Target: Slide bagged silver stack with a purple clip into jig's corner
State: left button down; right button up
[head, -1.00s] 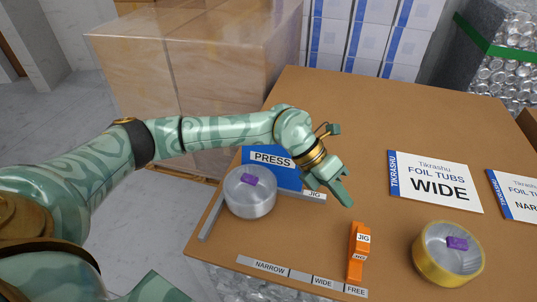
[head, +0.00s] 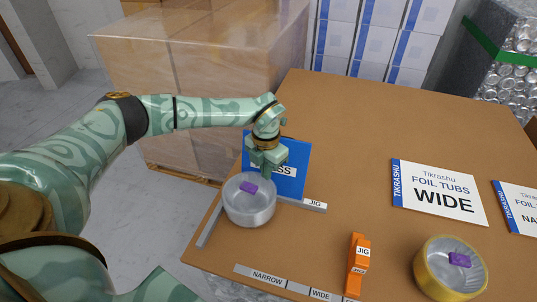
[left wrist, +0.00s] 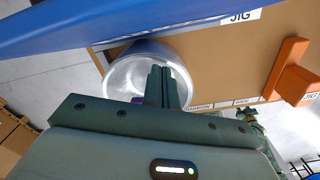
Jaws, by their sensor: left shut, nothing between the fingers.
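The bagged silver stack (head: 248,209) with a purple clip (head: 248,187) on top stands upright at the table's left edge, between the two grey bars of the jig (head: 302,203). Any small gap between stack and bars cannot be made out.
A gold-wrapped stack (head: 450,270) with a purple clip is at the front right. A WIDE sign (head: 440,192) lies at the right. The table's back middle is clear.

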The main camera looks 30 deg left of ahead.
aim_at(259, 187)
pick_arm(q)
jog(key=shift+s+a+r+p, duration=0.1)
jog(key=shift+s+a+p, duration=0.1)
jog(key=shift+s, duration=0.55)
jog(key=shift+s+a+r+p, duration=0.1)
jog(key=shift+s+a+p, duration=0.05)
jog(key=shift+s, duration=0.6)
jog(key=shift+s+a+r+p, duration=0.15)
jog(key=shift+s+p, duration=0.65)
jog(key=shift+p, duration=0.05)
